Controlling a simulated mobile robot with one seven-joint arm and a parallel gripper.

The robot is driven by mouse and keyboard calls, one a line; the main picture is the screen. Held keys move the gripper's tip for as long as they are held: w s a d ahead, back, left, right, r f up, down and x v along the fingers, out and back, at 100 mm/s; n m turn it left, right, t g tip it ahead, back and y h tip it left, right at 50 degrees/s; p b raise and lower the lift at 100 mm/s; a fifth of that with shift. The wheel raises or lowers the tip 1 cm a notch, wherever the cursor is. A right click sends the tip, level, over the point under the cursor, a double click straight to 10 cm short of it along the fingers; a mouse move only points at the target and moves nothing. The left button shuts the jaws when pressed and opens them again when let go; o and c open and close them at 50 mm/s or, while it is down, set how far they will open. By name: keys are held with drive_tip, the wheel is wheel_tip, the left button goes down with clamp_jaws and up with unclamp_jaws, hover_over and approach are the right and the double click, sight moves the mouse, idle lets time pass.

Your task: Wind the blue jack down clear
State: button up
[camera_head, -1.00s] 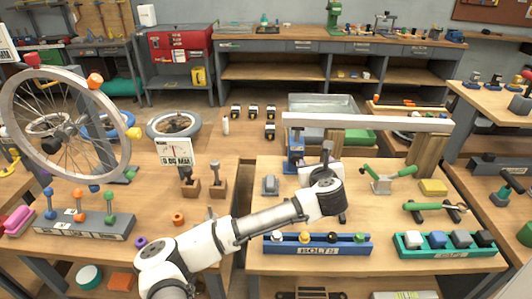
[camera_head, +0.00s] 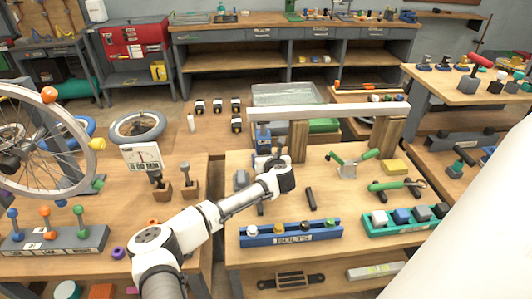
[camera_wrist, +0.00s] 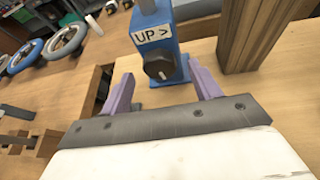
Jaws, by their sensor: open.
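The blue jack (camera_head: 262,134) stands on the bench under the left end of a pale beam (camera_head: 325,111). In the wrist view the jack (camera_wrist: 172,72) fills the top middle, with a white "UP >" label and a black round knob (camera_wrist: 160,66) on its face. My gripper (camera_wrist: 160,74) is open, with one purple finger at each side of the knob; I cannot tell whether they touch it. In the head view my gripper (camera_head: 270,162) is at the jack's front. Whether the jack's top touches the beam is unclear.
Wooden blocks (camera_head: 299,141) stand under the beam, one close right of the jack. A dial sign (camera_head: 142,158) at left appears to read 0.00 MM. A blue bolts rack (camera_head: 290,233) and a green tray (camera_head: 372,225) lie in front. A spoked wheel (camera_head: 35,140) stands at left.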

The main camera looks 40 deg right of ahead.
drive_tip(key=shift+x, duration=1)
drive_tip(key=shift+c, duration=0.3)
drive_tip(key=c, duration=0.9)
drive_tip(key=n+g+h+b, duration=0.1)
drive_tip(key=n+h, duration=0.1)
drive_tip(key=shift+a+f+n, duration=0.1)
drive_tip(key=shift+a+n, duration=0.05)
drive_tip(key=shift+n, duration=0.25)
drive_tip(key=n+h+b, duration=0.1)
drive_tip(key=n+g+h+b, duration=0.1)
drive_tip(key=n, duration=0.1)
drive_tip(key=shift+w+a+f, duration=0.1)
drive_tip(key=shift+w+a, duration=0.05)
drive_tip(key=n+h+b, duration=0.1)
drive_tip(key=n+b, duration=0.1)
drive_tip(key=n+h+b, duration=0.1)
drive_tip(key=n+b, duration=0.1)
drive_tip(key=b, duration=0.1)
drive_tip(key=shift+a+f+g+h, duration=0.1)
drive_tip(key=shift+f+g+h, duration=0.05)
drive_tip(key=shift+g+h, duration=0.15)
drive_tip(key=shift+n+h+b, duration=0.4)
drive_tip(key=shift+n+b, duration=0.45)
drive_tip(key=shift+n, duration=0.15)
